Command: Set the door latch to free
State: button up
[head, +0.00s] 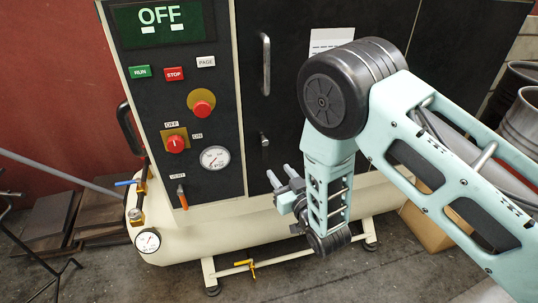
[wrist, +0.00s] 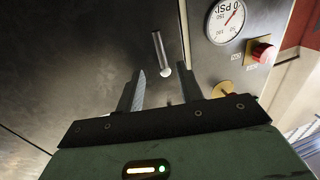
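The door latch is a small metal lever (head: 264,140) on the dark cabinet door, below the long door handle, in the head view. In the wrist view, the lever (wrist: 158,50) with its rounded end lies just beyond the gap between my fingers. My gripper (head: 281,176) is in front of the door, below and right of the latch in the head view. It is open and empty, with its two fingers apart in the wrist view (wrist: 162,80). It appears apart from the latch.
The control panel left of the door carries a pressure gauge (head: 215,158), a red rotary switch (head: 176,144) and a red emergency button (head: 202,107). The door handle (head: 265,64) projects above the latch. A cream tank (head: 205,239) bulges out below.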

aim_at(266, 155)
jog(key=p+x, duration=0.1)
jog(key=x, duration=0.7)
grip_shut()
